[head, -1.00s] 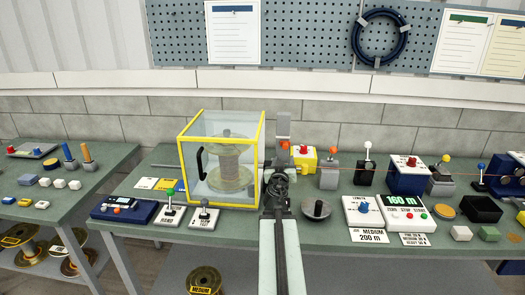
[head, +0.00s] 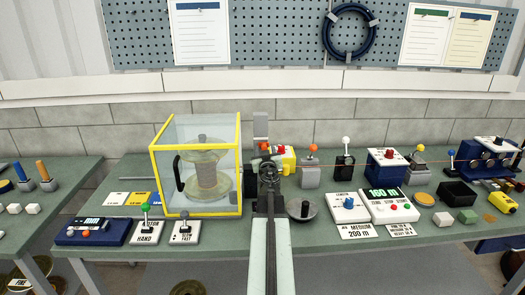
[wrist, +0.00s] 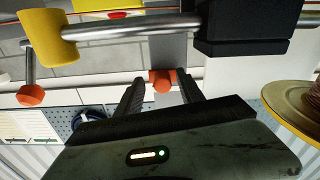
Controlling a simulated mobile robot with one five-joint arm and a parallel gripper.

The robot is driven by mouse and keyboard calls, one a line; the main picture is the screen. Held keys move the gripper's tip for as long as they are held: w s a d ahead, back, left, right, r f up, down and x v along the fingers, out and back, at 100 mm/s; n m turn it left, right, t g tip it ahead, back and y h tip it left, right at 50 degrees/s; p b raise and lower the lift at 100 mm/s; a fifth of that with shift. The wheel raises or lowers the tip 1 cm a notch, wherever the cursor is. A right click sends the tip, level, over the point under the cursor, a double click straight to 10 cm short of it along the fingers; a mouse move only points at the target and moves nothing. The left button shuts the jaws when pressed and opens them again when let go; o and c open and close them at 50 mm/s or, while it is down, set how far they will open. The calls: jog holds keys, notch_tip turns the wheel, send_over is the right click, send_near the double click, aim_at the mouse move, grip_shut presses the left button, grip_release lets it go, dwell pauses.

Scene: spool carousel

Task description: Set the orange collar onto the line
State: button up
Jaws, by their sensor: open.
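An orange piece (wrist: 162,80), which looks like the collar, sits between my gripper's fingers in the wrist view, with gaps showing at its sides. In the head view a small orange piece (head: 264,146) shows just above my gripper (head: 268,172). My gripper (wrist: 161,92) is open in the wrist view, its two dark fingers on either side of the orange piece. A thin orange-red line (head: 345,148) runs rightward across the bench in the head view. I cannot tell whether the orange piece touches it. My arm hides what lies behind it.
A yellow-edged clear case (head: 241,180) with a spool stands just left of my arm. A metal bar (wrist: 120,32) with a yellow sleeve (wrist: 48,38) and a dark block (wrist: 245,25) lie close to my gripper. A grey disc (head: 301,209) and a white counter box (head: 392,207) stand right.

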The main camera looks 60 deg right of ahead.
jog(key=shift+w+a, duration=0.1)
grip_shut()
dwell(1.3)
